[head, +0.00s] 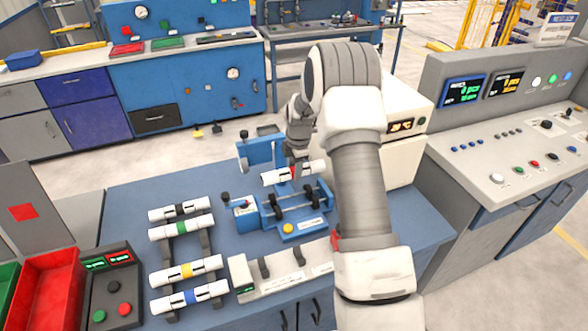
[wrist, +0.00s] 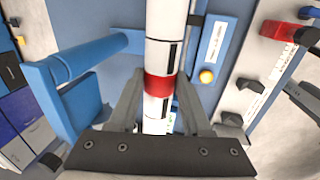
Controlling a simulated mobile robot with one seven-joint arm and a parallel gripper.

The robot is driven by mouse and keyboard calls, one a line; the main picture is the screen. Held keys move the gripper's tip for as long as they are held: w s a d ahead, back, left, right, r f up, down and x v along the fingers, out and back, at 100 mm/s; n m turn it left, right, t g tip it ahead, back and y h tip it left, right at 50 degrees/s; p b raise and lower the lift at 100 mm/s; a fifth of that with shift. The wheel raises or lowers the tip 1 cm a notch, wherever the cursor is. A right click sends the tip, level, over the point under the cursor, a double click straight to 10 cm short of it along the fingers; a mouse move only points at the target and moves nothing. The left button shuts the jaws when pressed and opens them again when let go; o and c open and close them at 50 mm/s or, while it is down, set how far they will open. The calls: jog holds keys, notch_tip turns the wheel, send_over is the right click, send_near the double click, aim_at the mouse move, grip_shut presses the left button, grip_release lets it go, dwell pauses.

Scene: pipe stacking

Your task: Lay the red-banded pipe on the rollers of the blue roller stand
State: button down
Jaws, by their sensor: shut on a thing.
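The white red-banded pipe (head: 276,177) is held level over the blue roller stand (head: 290,228) in the head view. My gripper (head: 295,166) is shut on it from above, near the red band. The stand's dark rollers (head: 277,203) show below the pipe, with a gap between them. In the wrist view the pipe (wrist: 166,22) runs lengthwise between my two fingers (wrist: 158,84), with the red band (wrist: 159,86) between the fingertips. A blue part of the stand with a yellow button (wrist: 207,76) lies beside it. The pipe's far underside is hidden.
A rack (head: 205,243) at the left holds several white pipes with black, green, yellow and blue bands. A grey fixture (head: 280,279) stands in front of the stand. A cream machine (head: 400,150) is behind my arm at the right. A red bin (head: 48,285) is at the far left.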

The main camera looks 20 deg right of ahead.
jog(key=shift+w+f+b, duration=0.1)
jog(key=shift+f+b, duration=2.7)
jog(key=shift+f, duration=1.7)
jog(key=shift+f+b, duration=0.5)
jog(key=shift+c, duration=1.3)
grip_release()
jog(key=s+r, duration=0.1)
jog(key=r, duration=0.7)
jog(key=s+r, duration=0.2)
jog(key=r, duration=0.7)
jog(key=shift+s, duration=0.25)
jog(key=shift+r, duration=0.1)
